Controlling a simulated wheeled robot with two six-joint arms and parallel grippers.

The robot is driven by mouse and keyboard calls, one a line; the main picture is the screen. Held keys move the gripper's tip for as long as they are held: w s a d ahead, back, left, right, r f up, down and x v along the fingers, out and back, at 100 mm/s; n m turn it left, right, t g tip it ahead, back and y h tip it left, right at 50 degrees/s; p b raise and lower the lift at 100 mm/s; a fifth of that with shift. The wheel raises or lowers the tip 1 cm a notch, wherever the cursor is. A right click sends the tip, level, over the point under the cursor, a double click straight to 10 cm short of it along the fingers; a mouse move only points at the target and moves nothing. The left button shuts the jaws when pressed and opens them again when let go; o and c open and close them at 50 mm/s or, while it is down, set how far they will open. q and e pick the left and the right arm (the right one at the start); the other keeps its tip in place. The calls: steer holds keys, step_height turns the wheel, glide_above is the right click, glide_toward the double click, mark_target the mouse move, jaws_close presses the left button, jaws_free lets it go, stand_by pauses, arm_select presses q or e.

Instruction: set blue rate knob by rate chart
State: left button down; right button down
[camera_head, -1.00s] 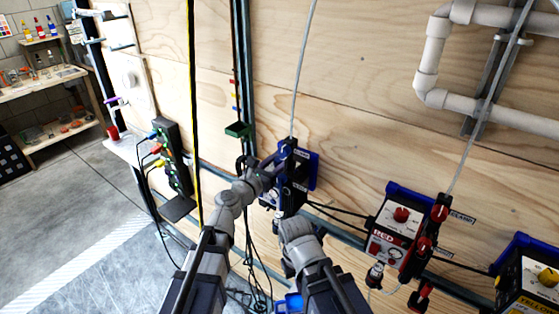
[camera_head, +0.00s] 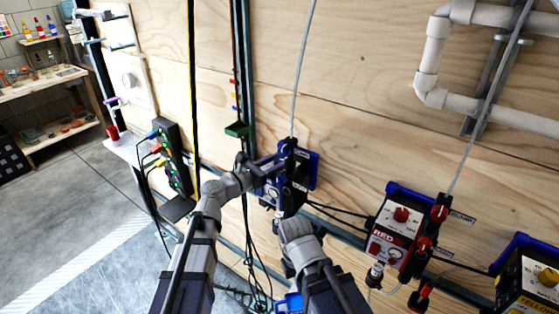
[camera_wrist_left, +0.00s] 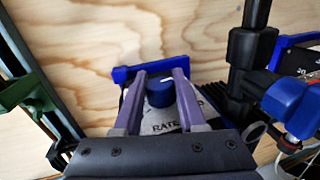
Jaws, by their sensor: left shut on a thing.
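The blue rate knob (camera_wrist_left: 159,92) has a white pointer line on its top, turned toward the upper right in the left wrist view. It sits on a grey panel lettered RATE (camera_wrist_left: 165,127) with a blue frame. My left gripper (camera_wrist_left: 160,73) is shut on the knob, one purple finger on each side. In the head view my left gripper (camera_head: 280,158) reaches the blue box (camera_head: 313,168) on the wall and hides the knob. My right arm ends just below that box; its fingers cannot be made out. I cannot identify a rate chart.
A red box (camera_head: 398,222) and a yellow box (camera_head: 535,285) hang farther right on the plywood wall. A blue-handled fitting (camera_wrist_left: 290,103) stands right of the knob. Cables (camera_head: 250,240) hang below the blue box. White pipes (camera_head: 430,60) are at upper right.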

arm_select(q)
steer(key=shift+w+m+g+h, duration=0.1)
steer(key=shift+m+g+h, duration=1.3)
steer(key=shift+g, duration=0.6)
steer(key=shift+m, duration=0.3)
steer(key=shift+c, duration=2.4)
jaws_free()
steer(key=v, duration=0.8)
